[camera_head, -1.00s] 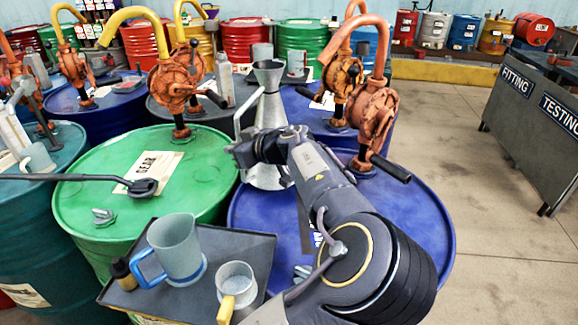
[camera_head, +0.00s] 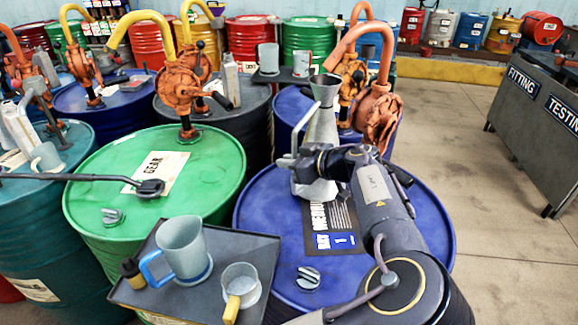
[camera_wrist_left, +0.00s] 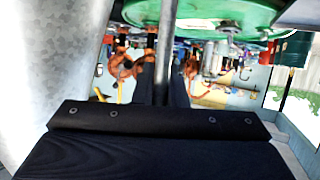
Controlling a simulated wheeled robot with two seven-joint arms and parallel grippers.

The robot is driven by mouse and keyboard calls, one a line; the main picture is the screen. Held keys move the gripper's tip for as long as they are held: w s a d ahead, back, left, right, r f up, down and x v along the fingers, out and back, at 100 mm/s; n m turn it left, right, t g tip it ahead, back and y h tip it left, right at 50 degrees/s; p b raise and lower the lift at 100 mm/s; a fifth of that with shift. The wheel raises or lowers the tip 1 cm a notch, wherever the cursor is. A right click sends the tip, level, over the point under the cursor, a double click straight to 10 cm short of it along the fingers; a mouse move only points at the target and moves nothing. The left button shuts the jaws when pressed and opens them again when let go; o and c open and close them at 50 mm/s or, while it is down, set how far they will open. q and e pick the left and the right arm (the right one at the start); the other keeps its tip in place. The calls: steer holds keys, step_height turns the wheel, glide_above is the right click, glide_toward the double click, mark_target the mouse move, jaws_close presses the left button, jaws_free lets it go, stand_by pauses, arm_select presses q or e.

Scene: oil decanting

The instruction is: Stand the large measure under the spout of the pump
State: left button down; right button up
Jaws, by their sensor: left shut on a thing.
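The large measure (camera_head: 321,130) is a grey metal can with a wide base, narrow neck and flared mouth. It looks upright over the blue drum (camera_head: 262,215); I cannot tell whether its base touches. My left gripper (camera_head: 303,163) is shut on its side handle. The wrist view shows the handle bar (camera_wrist_left: 165,50) between the jaws and the metal wall (camera_wrist_left: 45,60) at left. The orange pump (camera_head: 378,112) stands on the blue drum behind my arm. Its orange spout (camera_head: 345,45) ends just above the measure's mouth in the picture. My right gripper is not in view.
A dark tray (camera_head: 240,245) at the front holds a blue-handled jug (camera_head: 183,245) and a yellow-handled cup (camera_head: 240,283). A green drum (camera_head: 100,170) with a yellow-spouted pump (camera_head: 178,88) stands left. A dark bar (camera_head: 90,178) reaches over it.

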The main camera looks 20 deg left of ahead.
arm_select(q)
steer(key=shift+a+f, duration=0.1)
steer(key=shift+f, duration=0.85)
steer(key=shift+f, duration=0.1)
steer(key=c, duration=1.9)
jaws_free()
steer(key=shift+f, duration=0.15)
steer(key=o, duration=0.4)
steer(key=v, duration=1.2)
steer(key=shift+r+b, duration=0.25)
steer(key=shift+b, duration=0.15)
